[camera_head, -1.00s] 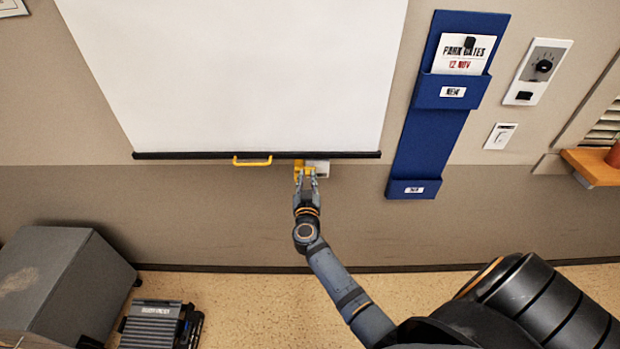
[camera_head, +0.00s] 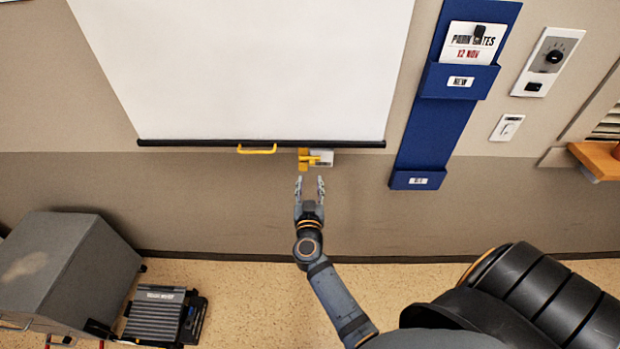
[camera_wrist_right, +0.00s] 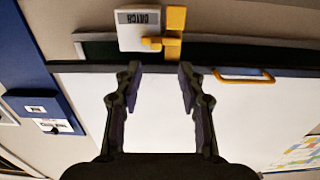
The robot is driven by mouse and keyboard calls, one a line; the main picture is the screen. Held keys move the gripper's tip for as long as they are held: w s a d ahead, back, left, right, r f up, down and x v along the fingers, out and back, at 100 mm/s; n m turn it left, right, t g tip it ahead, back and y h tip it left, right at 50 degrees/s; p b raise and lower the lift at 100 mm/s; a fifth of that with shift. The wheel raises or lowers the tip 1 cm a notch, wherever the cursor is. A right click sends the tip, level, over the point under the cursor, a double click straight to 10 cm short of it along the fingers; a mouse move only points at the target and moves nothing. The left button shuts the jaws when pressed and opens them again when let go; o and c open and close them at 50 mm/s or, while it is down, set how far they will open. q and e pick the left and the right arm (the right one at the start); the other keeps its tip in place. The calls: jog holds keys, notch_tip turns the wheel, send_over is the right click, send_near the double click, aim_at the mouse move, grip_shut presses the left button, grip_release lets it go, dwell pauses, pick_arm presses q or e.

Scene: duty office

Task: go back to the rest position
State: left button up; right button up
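My right gripper (camera_head: 309,188) is open and empty in the head view, just below and apart from a yellow catch (camera_head: 304,159) with a pale labelled plate (camera_head: 322,159). The catch sits on the wall at the bottom edge of a white pull-down screen (camera_head: 250,70). In the right wrist view my right gripper (camera_wrist_right: 157,75) shows two spread fingers with nothing between them. The yellow catch (camera_wrist_right: 174,32) and its plate (camera_wrist_right: 138,30) are beyond the fingertips there. My left gripper is not in view.
A yellow handle (camera_head: 257,150) hangs on the screen's bottom bar. A blue wall rack (camera_head: 432,140) and a dial panel (camera_head: 546,62) are to the right. A grey cabinet (camera_head: 62,270) and a ribbed grey device (camera_head: 155,314) stand lower left.

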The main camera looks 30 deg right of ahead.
dwell(0.4)
jog(key=s+a+f+n+g+y, duration=0.1)
jog(key=s+a+f+n+y, duration=0.15)
jog(key=f, duration=0.65)
jog(key=s+a+f+n+y, duration=0.1)
jog(key=a+f+n+y, duration=0.2)
jog(key=f, duration=0.7)
jog(key=s+a+f+n+g+y, duration=0.1)
jog(key=s+f+g+y, duration=0.3)
jog(key=s+f, duration=1.2)
jog(key=s+d+f+g, duration=0.1)
jog(key=s+f+g, duration=0.2)
jog(key=s, duration=0.5)
jog(key=s+d+f+g, duration=0.2)
jog(key=s+f, duration=0.3)
jog(key=s, duration=0.3)
jog(key=s+d+f+g+h, duration=0.1)
jog(key=s+f+g, duration=0.3)
jog(key=s, duration=0.4)
jog(key=shift+s+d+f, duration=0.3)
jog(key=shift+d+f, duration=0.25)
jog(key=shift+d, duration=0.1)
